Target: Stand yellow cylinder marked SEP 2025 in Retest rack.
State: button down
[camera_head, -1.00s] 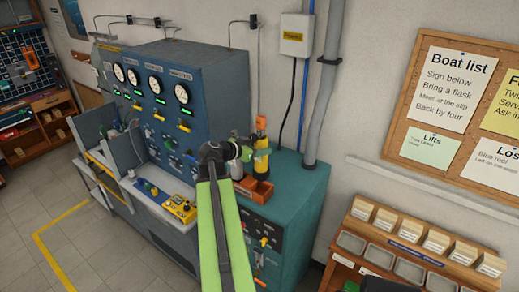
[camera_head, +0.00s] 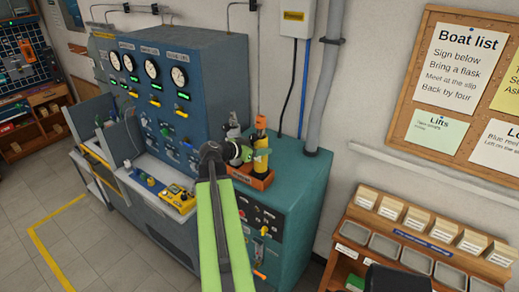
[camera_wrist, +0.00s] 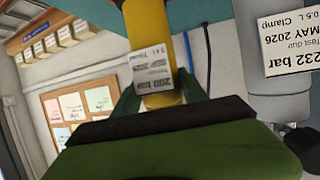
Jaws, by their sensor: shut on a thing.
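My gripper (camera_head: 250,155) is shut on a yellow cylinder (camera_head: 262,142) with an orange top, held upright at an orange rack (camera_head: 252,182) on the teal cabinet. I cannot tell whether its base is inside the rack or just above or behind it; the rack's front label is too small to read. In the wrist view the yellow cylinder (camera_wrist: 148,30) stands between my green fingers (camera_wrist: 158,95). Its white label shows upside down, with 200 bar and what looks like SEP; the year is unclear.
A grey cylinder (camera_wrist: 285,95), labelled 232 bar, MAY 2026, is close on the right in the wrist view. The blue gauge panel (camera_head: 180,80) stands left of the rack, a grey pipe (camera_head: 322,90) behind right. The teal top (camera_head: 297,170) right of the rack is clear.

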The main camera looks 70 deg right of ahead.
jog(key=shift+f+b, duration=0.35)
jog(key=shift+f, duration=0.2)
jog(key=shift+f+b, duration=0.5)
dwell(0.4)
jog(key=c, duration=0.6)
grip_release()
jog(key=shift+o, duration=0.2)
jog(key=shift+f, duration=0.1)
jog(key=shift+a, duration=0.1)
